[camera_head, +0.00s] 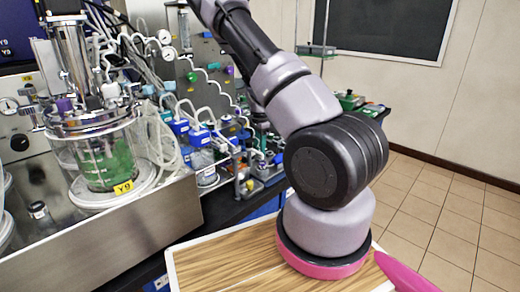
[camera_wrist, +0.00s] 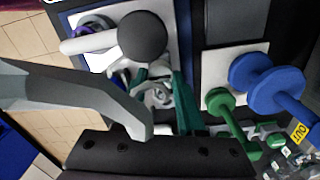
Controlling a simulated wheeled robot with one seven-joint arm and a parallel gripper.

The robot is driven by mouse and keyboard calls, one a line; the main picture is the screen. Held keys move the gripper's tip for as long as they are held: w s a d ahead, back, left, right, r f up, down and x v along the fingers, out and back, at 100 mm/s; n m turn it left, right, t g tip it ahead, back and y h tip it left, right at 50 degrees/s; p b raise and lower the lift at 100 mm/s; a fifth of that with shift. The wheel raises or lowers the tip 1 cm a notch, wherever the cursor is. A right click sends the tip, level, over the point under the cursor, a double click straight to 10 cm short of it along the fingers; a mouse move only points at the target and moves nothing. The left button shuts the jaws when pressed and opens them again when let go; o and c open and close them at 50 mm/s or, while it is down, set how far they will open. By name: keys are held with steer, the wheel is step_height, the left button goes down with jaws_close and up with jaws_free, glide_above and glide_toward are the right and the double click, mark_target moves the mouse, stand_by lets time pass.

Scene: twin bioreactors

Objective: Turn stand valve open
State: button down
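I cannot single out the stand valve for certain. In the wrist view, a teal-green fitting (camera_wrist: 185,103) with a pale metal centre (camera_wrist: 157,95) lies just beyond my gripper. A dark round knob (camera_wrist: 142,36) and a white rod (camera_wrist: 85,42) are above it. One grey finger of my gripper (camera_wrist: 95,98) reaches in from the left, its tip near the fitting; contact is unclear. The other finger is not clearly seen, so the opening cannot be judged. In the head view my gripper is not visible; small valves and stands (camera_head: 246,170) show on the bench left of my arm.
In the wrist view, a green knob (camera_wrist: 229,108) and a blue knob (camera_wrist: 268,78) stand close on the right, near a yellow OUT label (camera_wrist: 299,132). In the head view, a glass bioreactor (camera_head: 95,150) stands left, among tubes and bottles. Tiled floor (camera_head: 445,215) is clear at right.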

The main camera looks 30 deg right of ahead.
stand_by(0.3)
steer(key=n, duration=0.4)
steer(key=shift+n, duration=0.4)
steer(key=n, duration=0.4)
steer(key=shift+n, duration=0.3)
steer(key=n, duration=0.4)
steer(key=shift+n, duration=2.2)
steer(key=c, duration=0.5)
jaws_free()
